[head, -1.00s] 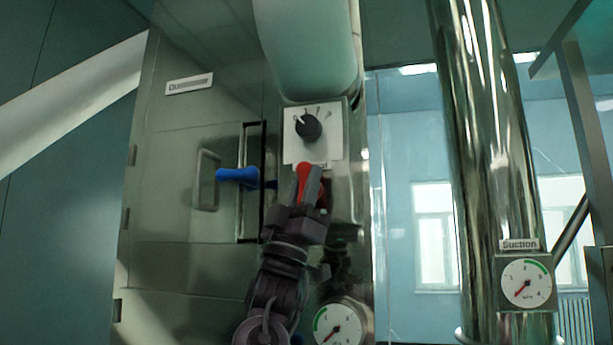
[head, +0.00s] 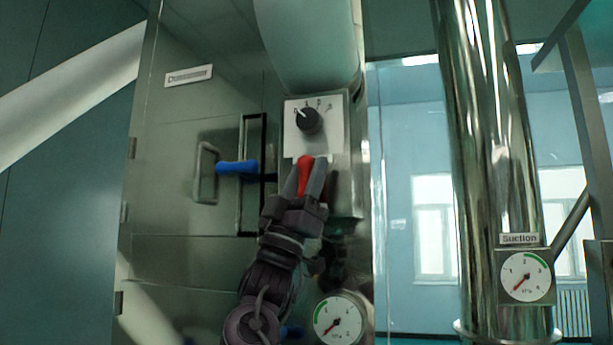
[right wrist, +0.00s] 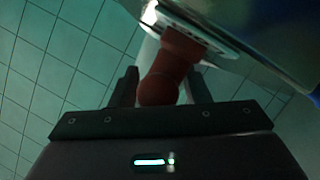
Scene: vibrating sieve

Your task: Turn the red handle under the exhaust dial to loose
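The exhaust dial (head: 308,121) is a black knob on a white plate on the steel cabinet. The red handle (head: 305,173) is just below it, and it also shows in the right wrist view (right wrist: 163,80). My right gripper (head: 305,178) reaches up from below, with one finger on each side of the red handle. In the right wrist view, the fingers stand apart around the handle (right wrist: 163,92), with a visible gap at the left finger. Contact at the right finger is unclear. My left gripper is not in view.
A blue handle (head: 237,167) sticks out from the cabinet door left of my right gripper. A round gauge (head: 338,319) is below right of my forearm. A steel pipe with the suction gauge (head: 526,276) stands at the right. A wide pipe (head: 308,45) is above the dial.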

